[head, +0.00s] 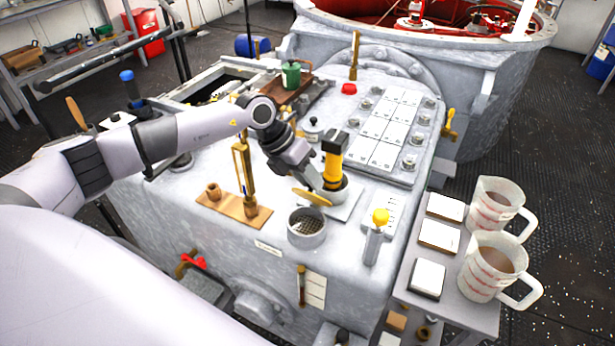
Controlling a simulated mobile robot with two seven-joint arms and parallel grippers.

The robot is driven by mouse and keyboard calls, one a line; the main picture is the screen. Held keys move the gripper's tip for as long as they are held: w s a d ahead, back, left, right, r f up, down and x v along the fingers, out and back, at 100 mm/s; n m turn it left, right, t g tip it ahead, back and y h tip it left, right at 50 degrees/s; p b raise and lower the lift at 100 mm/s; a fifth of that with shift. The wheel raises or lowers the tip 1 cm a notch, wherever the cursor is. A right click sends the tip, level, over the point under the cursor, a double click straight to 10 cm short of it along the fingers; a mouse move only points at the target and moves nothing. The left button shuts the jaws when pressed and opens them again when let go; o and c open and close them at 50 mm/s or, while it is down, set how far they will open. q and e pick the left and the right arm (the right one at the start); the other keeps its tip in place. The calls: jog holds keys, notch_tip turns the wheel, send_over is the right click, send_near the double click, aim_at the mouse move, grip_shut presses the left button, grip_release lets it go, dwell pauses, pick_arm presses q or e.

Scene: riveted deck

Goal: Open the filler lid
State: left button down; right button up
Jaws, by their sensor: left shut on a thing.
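The filler (307,239) is a short round grey neck on top of the grey machine housing. Its mouth is uncovered and a dark mesh shows inside. A brass-coloured disc, the filler lid (311,198), stands tilted at the far rim, seen nearly edge-on. My left gripper (315,186) reaches over from behind and is shut on the lid; the fingertips are partly hidden. Whether a hinge joins lid and neck cannot be seen. My right gripper is not in view.
A yellow and black cylinder (333,163) stands close right of my left gripper. A brass gauge stand (243,178) is to the left, and a yellow-knobbed lever (376,238) to the right. Two measuring jugs (484,262) stand on a side shelf. A panel (388,128) lies behind.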

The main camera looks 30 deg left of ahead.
pick_arm(q)
jog(key=shift+w+r+g, duration=0.1)
jog(key=shift+w+g, duration=0.3)
jog(key=shift+w, duration=0.1)
jog(key=shift+w+a+g+b, duration=0.1)
jog(key=shift+w+g+b, duration=0.2)
jog(key=shift+w+g, duration=0.3)
jog(key=shift+w+a+r+b, duration=0.1)
jog(key=shift+w+a+b, duration=0.05)
jog(key=shift+w+b, duration=1)
jog(key=shift+w, duration=0.15)
jog(key=c, duration=0.9)
grip_release()
jog(key=shift+c, duration=0.2)
